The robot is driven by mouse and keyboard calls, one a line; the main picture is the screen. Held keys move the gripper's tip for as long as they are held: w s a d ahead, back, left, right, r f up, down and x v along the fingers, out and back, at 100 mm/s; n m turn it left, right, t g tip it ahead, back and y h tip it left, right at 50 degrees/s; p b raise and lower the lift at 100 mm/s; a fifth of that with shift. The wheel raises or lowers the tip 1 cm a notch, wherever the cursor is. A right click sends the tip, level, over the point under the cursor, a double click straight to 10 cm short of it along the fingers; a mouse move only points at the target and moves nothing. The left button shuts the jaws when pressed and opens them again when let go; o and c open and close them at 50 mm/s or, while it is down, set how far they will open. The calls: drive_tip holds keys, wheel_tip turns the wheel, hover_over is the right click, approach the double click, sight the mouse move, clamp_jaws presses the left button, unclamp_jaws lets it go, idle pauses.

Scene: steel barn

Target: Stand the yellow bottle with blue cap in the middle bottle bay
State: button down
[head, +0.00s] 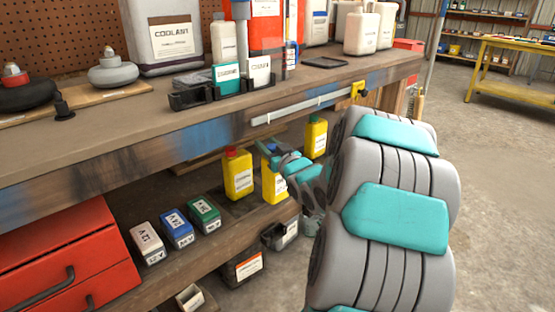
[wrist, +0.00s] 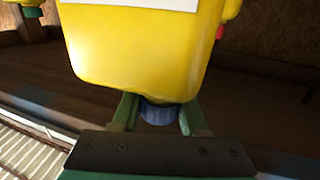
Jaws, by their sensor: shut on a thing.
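The yellow bottle with blue cap (head: 273,187) is upright at the lower shelf, partly hidden by my gripper (head: 275,150). I cannot tell whether its base touches the shelf. In the wrist view my gripper (wrist: 160,116) is shut on the bottle's top, with the blue cap (wrist: 161,113) between the two green fingers and the yellow body (wrist: 145,50) beyond. A yellow bottle with red cap (head: 238,175) stands to its left and a yellow bottle with green cap (head: 316,138) to its right. No bay edges are clearly visible around the held bottle.
The workbench top (head: 130,125) overhangs the lower shelf (head: 170,265). Several small labelled boxes, including a blue one (head: 177,228), stand left of the bottles beside a red toolbox (head: 65,265). A dark labelled bin (head: 243,268) is near the shelf front.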

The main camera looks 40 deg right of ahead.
drive_tip(key=w+d+f+p, duration=0.2)
drive_tip(key=w+d+f, duration=0.2)
drive_tip(key=w+d, duration=0.6)
drive_tip(key=shift+d+f, duration=0.4)
drive_tip(key=shift+d, duration=0.55)
drive_tip(key=shift+f, duration=0.15)
drive_tip(key=shift+c, duration=2.2)
unclamp_jaws()
drive_tip(key=s+a+b, duration=0.1)
drive_tip(key=s+a, duration=0.1)
drive_tip(key=s, duration=1)
drive_tip(key=shift+a, duration=0.15)
